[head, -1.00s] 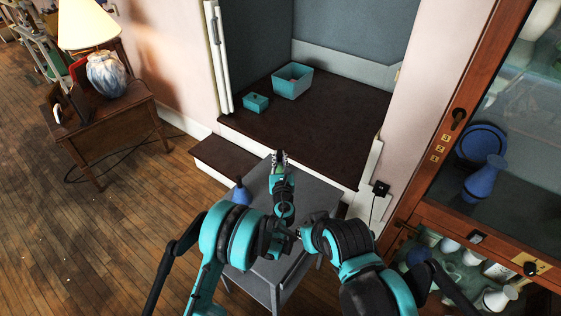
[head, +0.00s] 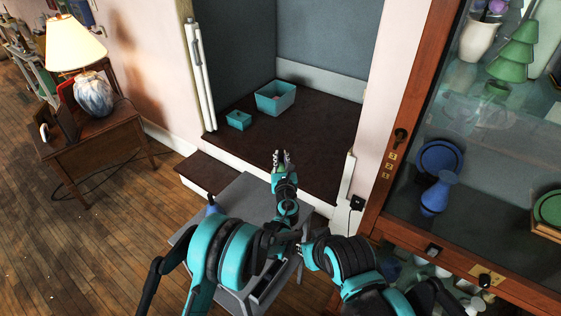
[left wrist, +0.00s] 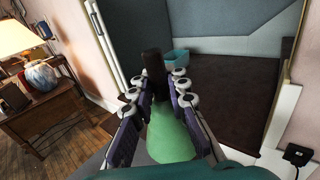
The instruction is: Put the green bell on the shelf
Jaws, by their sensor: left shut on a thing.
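My left gripper (head: 282,160) is shut on the green bell (left wrist: 170,137), which shows best in the left wrist view. The bell's green body lies between the fingers, and a dark handle-like part (left wrist: 155,70) sticks out ahead of them. In the head view the bell is mostly hidden by the gripper, which is above the grey table's far edge. A glass-fronted cabinet (head: 392,150) stands at the right; its shelf (head: 420,218) holds a blue plate (head: 440,157) and a blue vase (head: 438,194).
A grey table (head: 240,196) is in front of me with a blue object (head: 211,203) on its left edge. A dark-floored alcove (head: 312,150) beyond holds two teal boxes, the larger one (head: 276,98) at the back. A lamp table (head: 90,152) stands left.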

